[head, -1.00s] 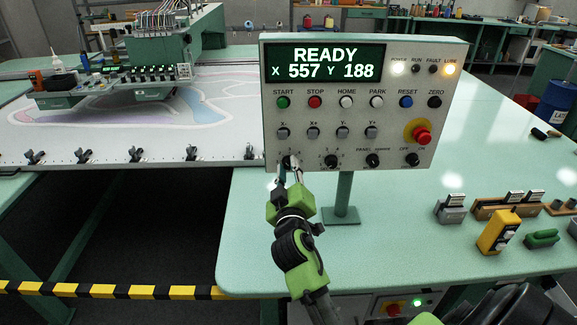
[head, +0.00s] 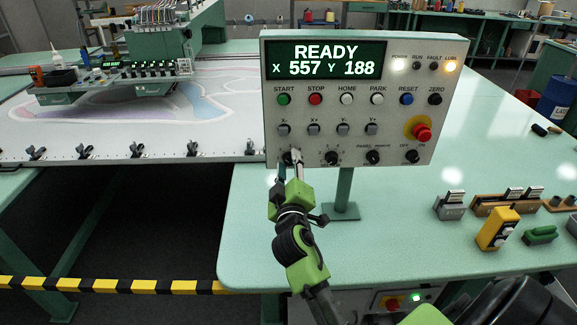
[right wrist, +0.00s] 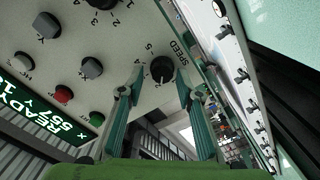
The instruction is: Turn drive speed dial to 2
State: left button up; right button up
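The drive speed dial (head: 290,157) is the leftmost black knob in the bottom row of the control panel (head: 450,110). In the right wrist view the dial (right wrist: 162,69) shows with SPEED printed beside it and numbers around it, including 4 and 5. I cannot read its setting for sure. My right gripper (head: 290,168) is up at the dial from below. In the right wrist view its two fingers (right wrist: 156,88) are open, one on each side of the dial, with gaps showing. In the head view the gripper partly hides the dial's numbers. My left gripper is not in view.
A second numbered knob (head: 331,159) sits close to the right. Push buttons, toggles and a red emergency stop (head: 422,134) fill the panel. The panel stands on a post (head: 343,190) on the green table (head: 400,240).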

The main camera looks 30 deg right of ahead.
jog(key=shift+w+f, duration=0.1)
jog(key=shift+f, duration=0.05)
jog(key=shift+s+a, duration=0.15)
jog(key=shift+s, duration=0.15)
jog(key=v, duration=0.7)
dwell(0.4)
